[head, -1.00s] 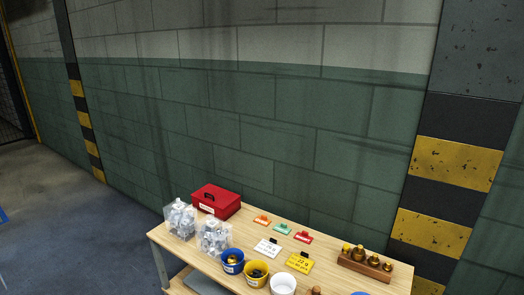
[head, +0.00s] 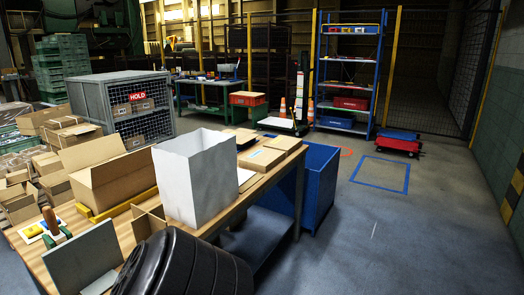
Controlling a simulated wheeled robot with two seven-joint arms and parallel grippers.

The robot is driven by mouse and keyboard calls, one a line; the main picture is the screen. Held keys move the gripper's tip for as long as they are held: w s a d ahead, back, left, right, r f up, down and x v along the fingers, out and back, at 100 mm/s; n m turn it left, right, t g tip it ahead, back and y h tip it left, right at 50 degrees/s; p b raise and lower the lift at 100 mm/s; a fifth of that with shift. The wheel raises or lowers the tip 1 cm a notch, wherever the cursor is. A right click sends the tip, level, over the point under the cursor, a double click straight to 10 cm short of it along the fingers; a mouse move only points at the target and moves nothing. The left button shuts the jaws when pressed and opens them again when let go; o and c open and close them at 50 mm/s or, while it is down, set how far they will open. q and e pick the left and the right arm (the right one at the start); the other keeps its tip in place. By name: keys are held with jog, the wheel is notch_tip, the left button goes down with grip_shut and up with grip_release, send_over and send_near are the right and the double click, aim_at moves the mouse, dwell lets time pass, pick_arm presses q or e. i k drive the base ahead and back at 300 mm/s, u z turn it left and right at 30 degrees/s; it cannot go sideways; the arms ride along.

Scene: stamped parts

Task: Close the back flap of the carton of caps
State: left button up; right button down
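A brown carton (head: 120,187) with a raised flap stands on the wooden table at the left. A tall white box or bag (head: 190,180), open at the top, stands to its right near the table's front edge. Neither's contents show, and I cannot tell whether either is the carton of caps. Neither of my grippers is in view.
The wooden table (head: 243,203) also bears flat brown cartons (head: 262,160) and a grey panel (head: 85,258). A black ribbed rounded thing (head: 185,268) stands in front. A blue bin (head: 318,185) is beside the table's far end. Open floor (head: 400,230) lies to the right.

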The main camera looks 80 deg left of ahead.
aim_at(103, 172)
jog(key=u, duration=0.55)
jog(key=i, duration=0.6)
jog(key=u, duration=2.1)
